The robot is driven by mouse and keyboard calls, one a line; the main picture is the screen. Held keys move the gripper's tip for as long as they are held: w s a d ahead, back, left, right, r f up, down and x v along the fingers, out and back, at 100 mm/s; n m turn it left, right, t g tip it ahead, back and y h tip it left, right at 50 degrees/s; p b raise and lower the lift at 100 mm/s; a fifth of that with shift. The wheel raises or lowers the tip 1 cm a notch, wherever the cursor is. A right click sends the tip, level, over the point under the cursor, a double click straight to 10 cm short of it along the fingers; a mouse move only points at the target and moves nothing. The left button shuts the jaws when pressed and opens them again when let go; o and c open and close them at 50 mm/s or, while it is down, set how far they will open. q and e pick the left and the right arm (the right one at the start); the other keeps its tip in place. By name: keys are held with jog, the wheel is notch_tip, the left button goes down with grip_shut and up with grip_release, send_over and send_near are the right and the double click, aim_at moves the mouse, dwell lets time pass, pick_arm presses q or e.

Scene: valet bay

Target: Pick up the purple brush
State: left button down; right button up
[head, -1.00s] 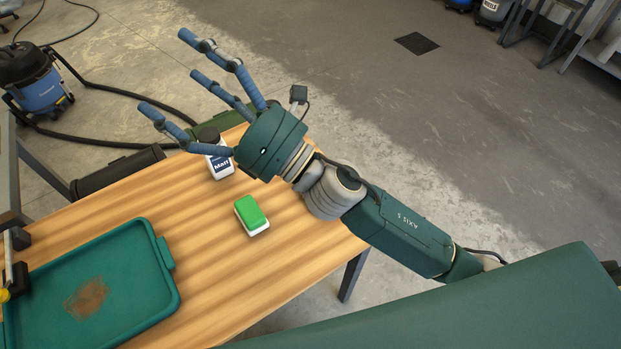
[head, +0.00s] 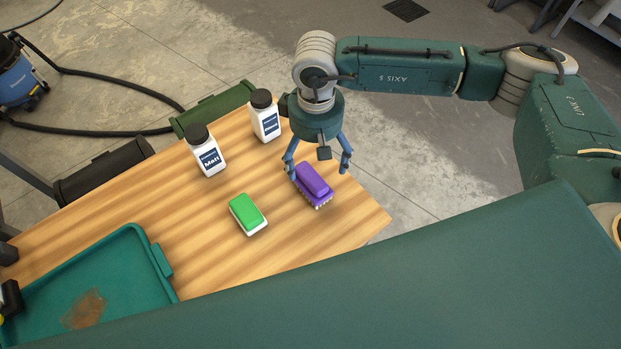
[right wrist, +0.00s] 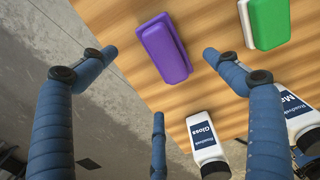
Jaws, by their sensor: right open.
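The purple brush (head: 313,184) lies on the wooden table near its right corner, bristles down. It also shows in the right wrist view (right wrist: 165,48), at the top between the finger ends. My right gripper (head: 318,166) points down just behind and above the brush, its blue fingers spread on either side. It is open and empty, and it also shows in the right wrist view (right wrist: 155,60). I cannot tell whether a finger touches the brush. My left gripper is not clearly seen.
A green and white sponge (head: 247,214) lies left of the brush. Two white bottles with black caps, one labelled Matt (head: 207,152) and one labelled Gloss (right wrist: 205,138), stand behind. A teal tray (head: 158,262) sits at the left. The table's right edge is close to the brush.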

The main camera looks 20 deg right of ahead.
aim_at(316, 173)
notch_tip(316, 173, down, 3)
jog(key=shift+r, duration=0.15)
jog(key=shift+f+p, duration=0.3)
jog(key=shift+p, duration=0.25)
notch_tip(316, 173, down, 4)
jog(key=shift+s+r+p, duration=0.15)
jog(key=shift+p, duration=0.6)
jog(key=shift+f, duration=0.45)
jog(key=c, duration=1.3)
